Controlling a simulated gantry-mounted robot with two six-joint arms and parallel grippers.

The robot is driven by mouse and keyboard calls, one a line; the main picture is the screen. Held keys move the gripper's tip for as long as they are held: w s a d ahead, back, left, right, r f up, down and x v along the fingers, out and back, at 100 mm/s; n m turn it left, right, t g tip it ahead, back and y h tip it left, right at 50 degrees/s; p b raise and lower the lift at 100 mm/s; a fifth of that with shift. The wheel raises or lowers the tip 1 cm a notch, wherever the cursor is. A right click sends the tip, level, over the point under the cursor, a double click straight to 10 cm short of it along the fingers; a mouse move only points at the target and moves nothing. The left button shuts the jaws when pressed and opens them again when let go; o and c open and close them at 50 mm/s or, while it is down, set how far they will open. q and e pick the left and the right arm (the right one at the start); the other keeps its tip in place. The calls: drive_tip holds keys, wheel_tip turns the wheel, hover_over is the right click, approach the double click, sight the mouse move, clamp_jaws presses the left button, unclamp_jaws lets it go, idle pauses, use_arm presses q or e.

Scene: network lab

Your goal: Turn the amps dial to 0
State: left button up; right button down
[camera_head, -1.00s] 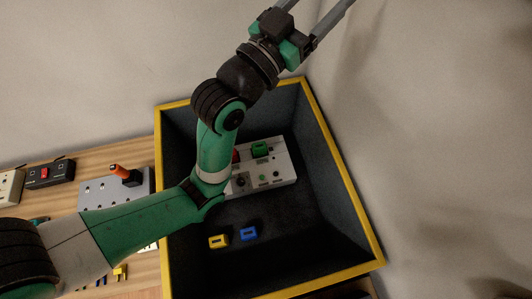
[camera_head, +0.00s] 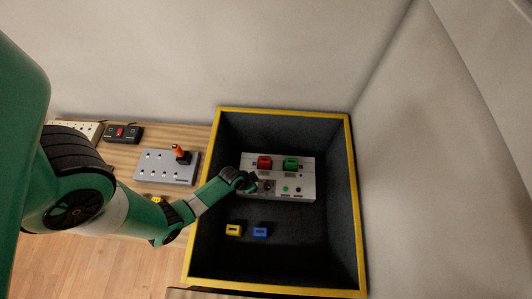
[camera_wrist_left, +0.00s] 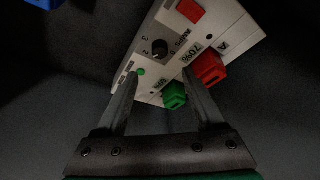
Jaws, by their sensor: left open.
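A white control box (camera_head: 307,180) lies in the dark bin. In the left wrist view its black round dial (camera_wrist_left: 160,48) sits beside printed marks, including 2 and 3, and a label that looks like "amps". A small pale mark on the knob seems to face the 2 side; I cannot read it surely. In the head view the dial (camera_head: 268,186) is small and dark. My left gripper (camera_head: 256,184) is at the box's left part. In the left wrist view the gripper (camera_wrist_left: 160,76) is open and empty, its fingers apart, with the dial beyond the tips.
A red block (camera_head: 265,161) and a green block (camera_head: 291,163) stand on the box's back part. A green button (camera_wrist_left: 141,72) is beside the dial. Yellow (camera_head: 233,230) and blue (camera_head: 260,232) pieces lie on the bin floor. The bin's yellow rim (camera_head: 354,200) surrounds everything.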

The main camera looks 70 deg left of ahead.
sight(267, 186)
use_arm(q)
drive_tip(key=b+x, duration=0.7)
drive_tip(key=x, duration=0.4)
drive_tip(key=shift+w+a+f, duration=0.1)
drive_tip(key=shift+w+f, duration=0.1)
clamp_jaws()
